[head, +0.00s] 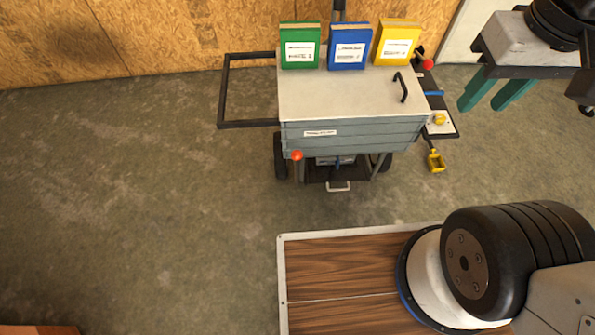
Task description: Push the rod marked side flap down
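A grey cart (350,98) with a pale top stands in the upper middle. A dark side shelf (448,130) sticks out at its right side; I cannot tell if this is the side flap. A red ball knob (426,65) shows at the right side. The white label (320,133) on the cart's front is too small to read, so I cannot tell which rod is marked. My gripper is not in view.
Green (299,50), blue (348,50) and yellow (397,46) binders stand on the cart. A black side frame (224,95) sticks out left. A yellow pedal-like part (436,162) hangs at right. A teal-legged stand (512,92) is far right. The concrete floor (130,200) is clear at left.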

